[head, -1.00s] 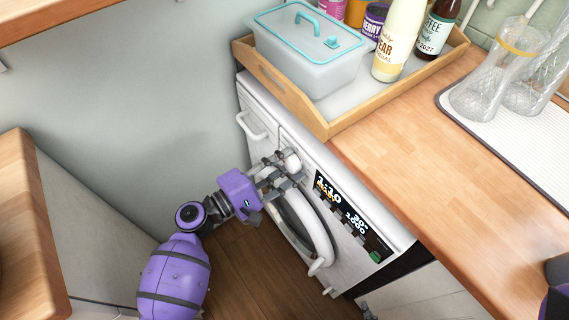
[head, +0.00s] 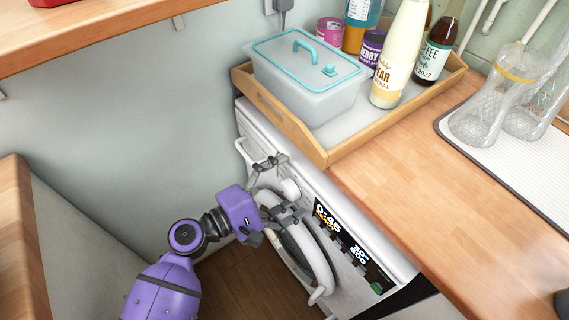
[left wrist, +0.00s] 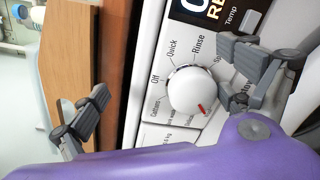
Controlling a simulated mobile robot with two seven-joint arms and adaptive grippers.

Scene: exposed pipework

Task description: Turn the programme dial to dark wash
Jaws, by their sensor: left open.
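The programme dial is a round white knob (left wrist: 190,92) on the washing machine's white front panel, with a red mark pointing to lower right in the left wrist view. Labels Off, Quick, Rinse and Cottons read around it; others are partly hidden, and I cannot read a dark wash label. In the head view the dial (head: 291,188) sits left of the display (head: 342,240), which reads 0:45. My left gripper (head: 272,188) is open, its fingers spread on either side of the dial. It also shows in the left wrist view (left wrist: 165,70). My right gripper is not in view.
The machine's round door (head: 318,262) is below the panel. A wooden tray (head: 330,155) with a lidded box (head: 310,85) and bottles stands above on the worktop (head: 440,190). A grey wall is close on the left.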

